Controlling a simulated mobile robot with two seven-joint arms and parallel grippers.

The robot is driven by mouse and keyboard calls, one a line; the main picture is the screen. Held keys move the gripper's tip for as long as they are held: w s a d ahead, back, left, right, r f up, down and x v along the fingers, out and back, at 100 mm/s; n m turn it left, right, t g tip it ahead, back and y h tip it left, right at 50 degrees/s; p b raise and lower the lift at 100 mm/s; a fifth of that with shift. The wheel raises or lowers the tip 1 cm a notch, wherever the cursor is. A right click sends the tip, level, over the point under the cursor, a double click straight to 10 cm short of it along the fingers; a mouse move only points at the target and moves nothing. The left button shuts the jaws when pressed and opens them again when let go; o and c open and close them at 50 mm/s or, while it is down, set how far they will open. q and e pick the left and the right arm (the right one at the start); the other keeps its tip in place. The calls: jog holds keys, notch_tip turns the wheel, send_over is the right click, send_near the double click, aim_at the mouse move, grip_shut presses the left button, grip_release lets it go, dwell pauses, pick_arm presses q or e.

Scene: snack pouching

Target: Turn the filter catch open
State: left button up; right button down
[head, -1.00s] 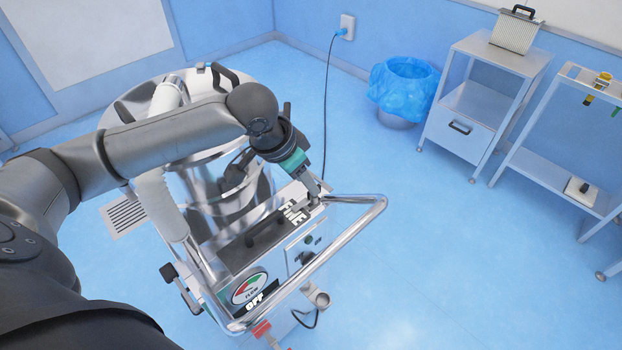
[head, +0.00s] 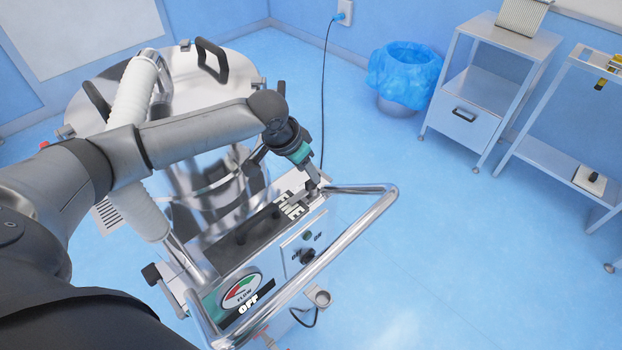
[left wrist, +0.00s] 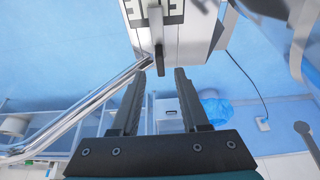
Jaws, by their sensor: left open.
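The filter housing (head: 262,232) is a grey box on the machine, with a dark top marked FINE. In the left wrist view, the catch (left wrist: 155,22) looks like a narrow grey lever with a dark end, hanging from the housing's edge below the lettering. My left gripper (left wrist: 161,76) is open. Its two fingers point at the housing, and the lever's dark end lies between their lines, just beyond the tips. Contact is not visible. In the head view the left gripper (head: 313,183) is at the housing's far right corner and hides most of the catch. My right gripper is out of view.
A metal push-bar (head: 347,240) loops around the housing's right side. A ribbed white hose (head: 140,140) and steel drum (head: 232,75) stand behind. Floor (head: 440,260) to the right is clear.

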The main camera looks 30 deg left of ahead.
aim_at(305, 188)
pick_arm(q)
jog(key=shift+b+x, duration=0.4)
jog(key=shift+x, duration=1.6)
grip_shut()
